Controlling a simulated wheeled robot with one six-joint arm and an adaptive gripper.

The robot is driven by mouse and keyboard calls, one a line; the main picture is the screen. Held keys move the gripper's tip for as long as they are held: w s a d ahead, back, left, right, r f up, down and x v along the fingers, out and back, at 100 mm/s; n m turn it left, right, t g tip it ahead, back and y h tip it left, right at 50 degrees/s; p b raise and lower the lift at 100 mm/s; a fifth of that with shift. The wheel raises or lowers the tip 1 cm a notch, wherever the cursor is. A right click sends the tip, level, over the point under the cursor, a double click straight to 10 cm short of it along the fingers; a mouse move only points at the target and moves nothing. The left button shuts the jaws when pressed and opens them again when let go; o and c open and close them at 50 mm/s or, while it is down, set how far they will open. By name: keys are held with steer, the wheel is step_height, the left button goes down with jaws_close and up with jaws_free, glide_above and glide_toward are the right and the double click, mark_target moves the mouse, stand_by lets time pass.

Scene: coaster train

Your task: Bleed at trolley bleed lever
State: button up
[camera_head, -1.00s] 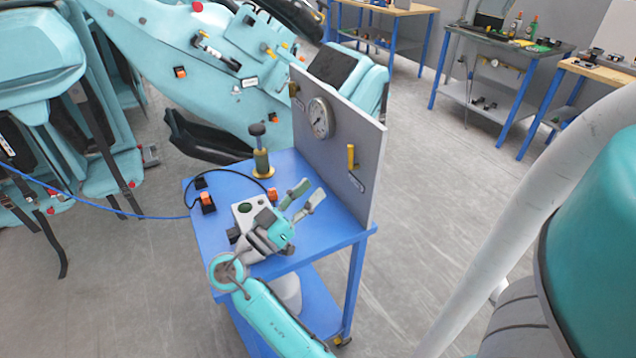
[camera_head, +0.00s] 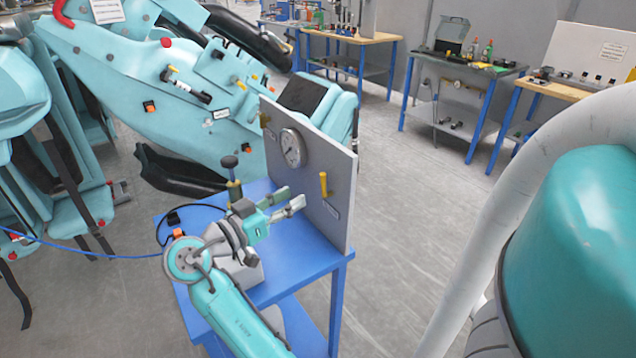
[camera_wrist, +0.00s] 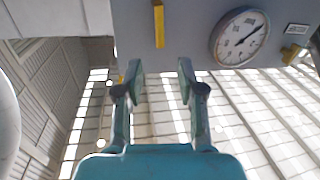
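The blue trolley (camera_head: 300,262) carries an upright grey panel (camera_head: 335,220) with a round gauge (camera_head: 293,148). A yellow lever (camera_head: 323,184) stands upright on the panel's near side, beside a small label. A smaller yellow handle (camera_head: 264,119) is at the far end. The labels are too small to read, so I cannot tell which is the bleed lever. My gripper (camera_head: 290,203) is open and empty, in front of the panel, apart from the yellow lever. In the wrist view, the yellow lever (camera_wrist: 158,24) lies beyond the gap between my open fingers (camera_wrist: 160,72).
A dark-knobbed post (camera_head: 231,175) stands on the trolley behind my gripper. A blue hose (camera_head: 90,250) runs to the trolley from the left. Turquoise coaster cars (camera_head: 180,90) stand behind. Workbenches (camera_head: 465,75) line the back. Floor right of the trolley is clear.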

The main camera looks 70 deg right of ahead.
steer(key=x, duration=0.9)
steer(key=shift+d, duration=0.25)
steer(key=shift+s, duration=0.1)
jaws_close()
